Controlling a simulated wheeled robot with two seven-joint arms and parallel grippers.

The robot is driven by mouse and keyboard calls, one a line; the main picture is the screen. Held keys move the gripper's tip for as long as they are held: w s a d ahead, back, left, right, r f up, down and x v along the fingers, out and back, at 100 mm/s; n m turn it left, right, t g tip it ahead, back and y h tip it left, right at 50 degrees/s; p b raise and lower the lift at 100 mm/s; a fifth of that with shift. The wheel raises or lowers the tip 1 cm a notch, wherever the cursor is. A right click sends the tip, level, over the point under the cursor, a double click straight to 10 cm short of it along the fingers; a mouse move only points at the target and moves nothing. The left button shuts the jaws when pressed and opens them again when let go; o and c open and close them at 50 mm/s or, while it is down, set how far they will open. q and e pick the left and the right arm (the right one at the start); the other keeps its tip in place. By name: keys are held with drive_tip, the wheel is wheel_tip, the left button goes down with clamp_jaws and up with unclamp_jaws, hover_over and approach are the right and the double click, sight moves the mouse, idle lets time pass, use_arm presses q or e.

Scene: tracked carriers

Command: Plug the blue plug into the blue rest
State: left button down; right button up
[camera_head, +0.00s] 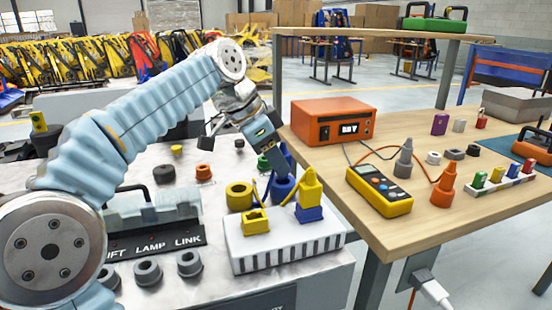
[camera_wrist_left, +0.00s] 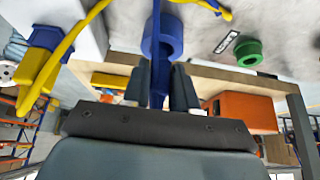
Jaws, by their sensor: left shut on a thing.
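My left gripper (camera_head: 276,172) points down over the light worktop. It is shut on the slim blue plug (camera_wrist_left: 157,82), which stands between the two dark fingers in the left wrist view. The blue rest (camera_head: 283,188), a thick round ring, is just below the fingertips. It also shows in the left wrist view (camera_wrist_left: 174,40), with the plug's shaft passing in front of it. I cannot tell whether the plug is inside the ring or only over it. My right gripper is not in view.
A yellow ring (camera_head: 239,195) and a green ring (camera_head: 264,163) stand close by. A white block (camera_head: 285,250) with yellow and blue connectors is in front. A wooden table (camera_head: 440,215) with an orange box (camera_head: 333,120) and a yellow meter (camera_head: 379,190) is at right.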

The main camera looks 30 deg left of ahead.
use_arm(q)
drive_tip(key=shift+f+b, duration=0.75)
drive_tip(key=shift+f, duration=0.25)
drive_tip(key=c, duration=0.8)
unclamp_jaws()
drive_tip(key=shift+f, duration=0.1)
drive_tip(key=shift+c, duration=0.2)
drive_tip(key=shift+o, duration=0.2)
drive_tip(key=shift+s+d+f, duration=0.1)
drive_tip(key=p+v, duration=0.4)
drive_tip(key=v, duration=1)
drive_tip(key=shift+r, duration=0.25)
